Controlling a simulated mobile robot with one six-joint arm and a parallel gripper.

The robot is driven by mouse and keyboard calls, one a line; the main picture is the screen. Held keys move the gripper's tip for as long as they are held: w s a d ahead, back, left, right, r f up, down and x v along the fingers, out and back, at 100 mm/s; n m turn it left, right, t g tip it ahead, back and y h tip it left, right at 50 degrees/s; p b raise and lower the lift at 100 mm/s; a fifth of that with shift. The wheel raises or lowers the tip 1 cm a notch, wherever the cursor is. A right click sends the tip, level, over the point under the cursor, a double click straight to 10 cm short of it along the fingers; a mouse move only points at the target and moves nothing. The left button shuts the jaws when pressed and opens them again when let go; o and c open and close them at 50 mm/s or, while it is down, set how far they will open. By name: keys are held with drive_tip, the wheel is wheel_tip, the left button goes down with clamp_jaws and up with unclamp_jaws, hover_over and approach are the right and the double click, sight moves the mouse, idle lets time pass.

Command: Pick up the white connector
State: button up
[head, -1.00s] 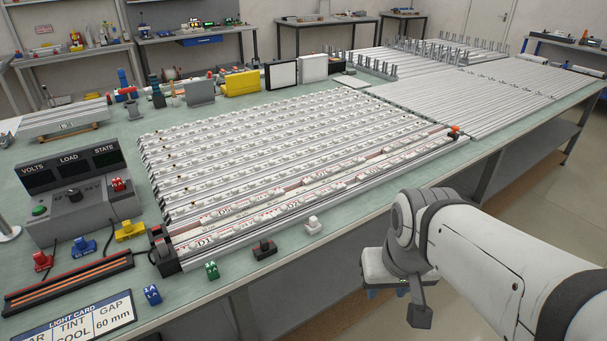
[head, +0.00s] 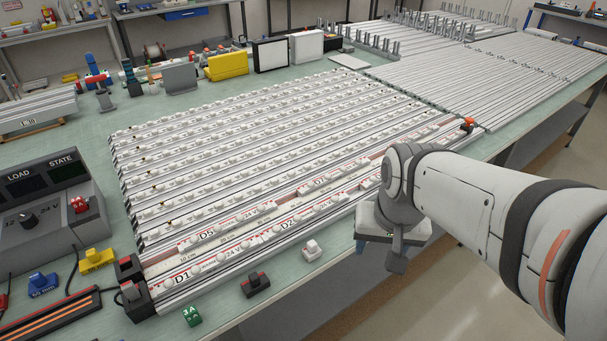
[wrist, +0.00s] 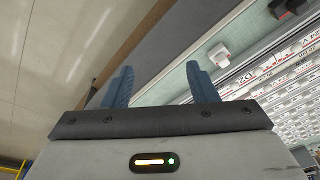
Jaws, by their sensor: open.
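The white connector (head: 312,250) is a small white block on the green bench top near its front edge, in front of the printed strips. It also shows in the wrist view (wrist: 218,54), beyond and slightly right of the fingertips. My gripper (wrist: 160,80) has two blue fingers spread apart with nothing between them.
A black connector (head: 256,284) and a green 3A block (head: 191,316) sit left of the white connector along the front edge. Rows of strips (head: 230,170) fill the bench behind it.

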drive_tip(key=w+a+f+m+g+p, duration=0.1)
drive_tip(key=w+a+f+m, duration=0.1)
drive_tip(key=w+a+m, duration=0.35)
drive_tip(key=m+g+p, duration=0.1)
drive_tip(key=m, duration=0.3)
hover_over(313, 242)
drive_tip(key=s, duration=0.1)
wheel_tip(313, 242, down, 3)
drive_tip(key=shift+s+f, duration=0.1)
drive_tip(key=shift+f, duration=1.4)
drive_tip(key=shift+w+f+p, duration=0.15)
drive_tip(key=shift+w+f, duration=0.05)
drive_tip(key=shift+f, duration=0.7)
drive_tip(key=shift+w+f+p, duration=0.1)
drive_tip(key=shift+w+f, duration=0.1)
drive_tip(key=shift+f, duration=0.65)
drive_tip(key=shift+w+f+p, duration=0.15)
drive_tip(key=shift+w+f, duration=0.05)
drive_tip(key=shift+f, duration=0.7)
drive_tip(key=shift+c, duration=0.4)
drive_tip(key=c, duration=1)
